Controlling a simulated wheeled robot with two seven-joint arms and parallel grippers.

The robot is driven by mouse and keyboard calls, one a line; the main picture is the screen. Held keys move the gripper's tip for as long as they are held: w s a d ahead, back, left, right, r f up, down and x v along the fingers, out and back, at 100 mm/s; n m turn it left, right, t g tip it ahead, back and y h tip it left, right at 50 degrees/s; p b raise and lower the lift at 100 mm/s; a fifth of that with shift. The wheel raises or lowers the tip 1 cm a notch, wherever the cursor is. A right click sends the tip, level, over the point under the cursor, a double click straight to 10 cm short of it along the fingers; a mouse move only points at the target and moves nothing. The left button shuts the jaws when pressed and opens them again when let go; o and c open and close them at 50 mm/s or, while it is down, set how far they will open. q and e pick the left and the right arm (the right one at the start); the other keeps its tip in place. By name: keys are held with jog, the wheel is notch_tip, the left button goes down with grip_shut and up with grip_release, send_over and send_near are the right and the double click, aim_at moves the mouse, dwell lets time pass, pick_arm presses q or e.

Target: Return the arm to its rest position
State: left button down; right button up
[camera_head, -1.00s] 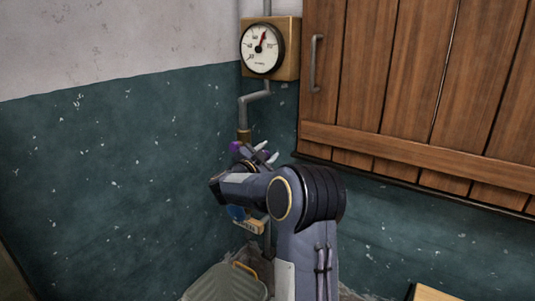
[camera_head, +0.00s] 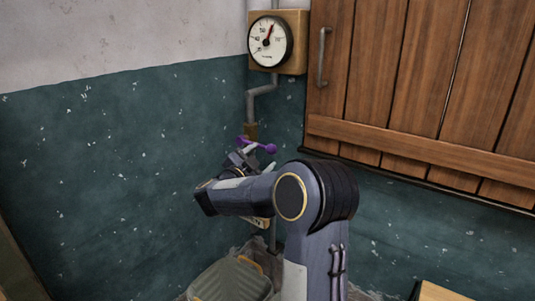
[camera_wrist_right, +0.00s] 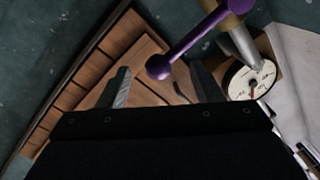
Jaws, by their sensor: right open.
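My right gripper (camera_head: 260,160) is open in the head view, just below and in front of a purple lever (camera_head: 258,146) on the wall pipe. In the right wrist view, the two fingers of the right gripper (camera_wrist_right: 161,84) are spread apart. The purple lever (camera_wrist_right: 192,38) shows there above them, its ball end appearing between the fingers; nothing is seen gripped. My right arm bends across the middle of the head view and hides part of the pipe below. My left gripper is not in view.
A round gauge (camera_head: 270,42) on a wooden board sits above the pipe (camera_head: 262,92). A wooden shutter (camera_head: 400,80) with a metal handle (camera_head: 323,56) is at right. A ribbed grey container (camera_head: 232,281) stands below, and a wooden corner (camera_head: 445,292) shows at bottom right.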

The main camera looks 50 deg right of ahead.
jog(key=shift+s+a, duration=0.1)
jog(key=shift+a, duration=0.4)
jog(key=w+a+r+n+t+y+p, duration=0.25)
jog(key=a+r+n+t, duration=0.2)
jog(key=t, duration=0.25)
jog(key=s+a+r+n+t+y+p, duration=0.1)
jog(key=s+a+n+t+y+p, duration=0.15)
jog(key=a+n+y, duration=0.4)
jog(key=s+a+r+n+t+y+p, duration=0.1)
jog(key=a+n+t+y, duration=0.25)
jog(key=a+y, duration=0.65)
jog(key=s+a+f+n+g+y+p, duration=0.1)
jog(key=s+a+f+n+g, duration=0.2)
jog(key=s, duration=0.8)
jog(key=s+a+f+n+g+y+p, duration=0.2)
jog(key=s+a+f+n+g, duration=0.2)
jog(key=s+a+f+g, duration=0.3)
jog(key=s+a+f, duration=0.1)
jog(key=s+a, duration=0.3)
jog(key=s, duration=0.1)
jog(key=shift+f+g, duration=0.3)
jog(key=shift+o, duration=0.4)
jog(key=shift+n, duration=0.25)
